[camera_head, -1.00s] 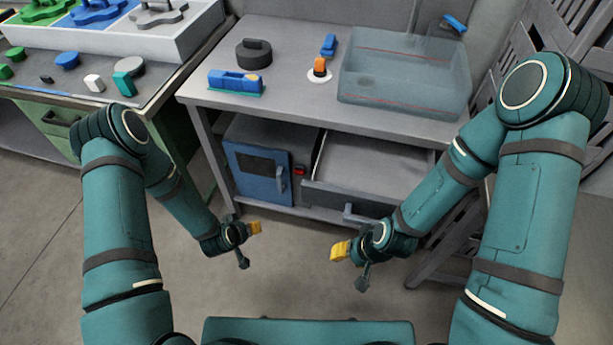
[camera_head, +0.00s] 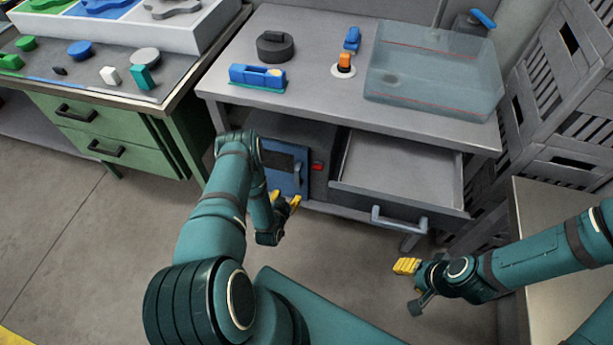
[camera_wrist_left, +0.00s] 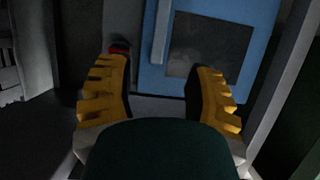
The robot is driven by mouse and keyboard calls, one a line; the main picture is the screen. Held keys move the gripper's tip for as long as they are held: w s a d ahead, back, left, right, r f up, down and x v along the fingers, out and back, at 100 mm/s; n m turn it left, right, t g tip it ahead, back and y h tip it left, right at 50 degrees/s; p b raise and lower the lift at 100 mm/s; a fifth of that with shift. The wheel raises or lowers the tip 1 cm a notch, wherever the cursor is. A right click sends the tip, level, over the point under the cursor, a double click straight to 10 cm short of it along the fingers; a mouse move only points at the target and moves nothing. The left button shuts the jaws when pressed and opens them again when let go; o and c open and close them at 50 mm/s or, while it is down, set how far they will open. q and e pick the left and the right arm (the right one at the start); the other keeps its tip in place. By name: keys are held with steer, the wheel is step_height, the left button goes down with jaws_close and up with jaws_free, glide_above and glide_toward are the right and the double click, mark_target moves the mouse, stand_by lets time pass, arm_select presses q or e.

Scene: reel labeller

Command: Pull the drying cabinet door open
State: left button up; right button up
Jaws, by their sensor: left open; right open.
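The drying cabinet stands under the bench. Its blue door (camera_head: 279,168) has a dark window and looks shut; my left arm hides its left part. The door handle (camera_head: 298,176) is an upright bar on the door's right side; it also shows in the left wrist view (camera_wrist_left: 162,32), beyond the gap between the fingers. My left gripper (camera_head: 285,199) is open and empty, in front of the lower door, apart from the handle as far as I can tell. My right gripper (camera_head: 405,266) is open and empty, low in front of the drawer.
A grey drawer (camera_head: 395,170) right of the cabinet is pulled out, its handle (camera_head: 400,219) sticking forward. A red switch (camera_head: 317,167) sits beside the door. A green drawer unit (camera_head: 110,132) stands at the left. The floor between my grippers is clear.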

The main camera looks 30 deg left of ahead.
mark_target(297, 178)
arm_select(q)
steer(key=b+x, duration=0.4)
steer(key=x, duration=0.9)
steer(key=shift+w+f, duration=0.1)
steer(key=shift+w, duration=0.1)
jaws_close()
